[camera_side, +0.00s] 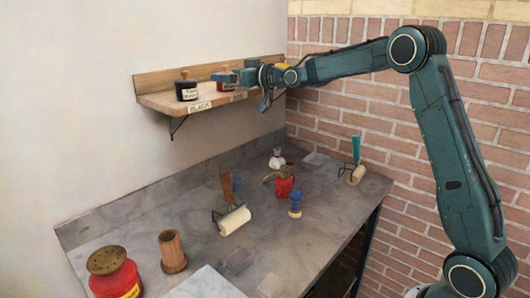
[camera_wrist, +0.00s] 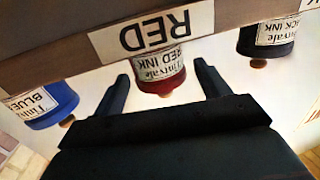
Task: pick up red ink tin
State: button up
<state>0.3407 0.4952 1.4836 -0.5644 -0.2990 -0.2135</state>
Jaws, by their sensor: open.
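The red ink tin (camera_wrist: 162,75) stands on the wall shelf behind the RED label (camera_wrist: 153,33). It appears upside down in the wrist view, with a cream label and a small knob. My gripper (camera_side: 226,77) is open at the shelf. In the wrist view its two dark fingers point towards the tin, one on each side of it, with gaps showing. I cannot tell how deep the tin sits between them.
A black ink tin (camera_side: 187,88) and a blue ink tin (camera_wrist: 42,105) flank the red one on the shelf (camera_side: 160,101). A yellow item (camera_side: 282,66) shows behind my wrist. The bench below holds rollers, a red can (camera_side: 284,186) and a red-yellow canister (camera_side: 115,278).

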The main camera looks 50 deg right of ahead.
jog(key=shift+x, duration=1.7)
jog(key=c, duration=1.2)
jog(key=shift+r, duration=0.15)
notch_tip(320, 180, up, 20)
jog(key=shift+f, duration=0.2)
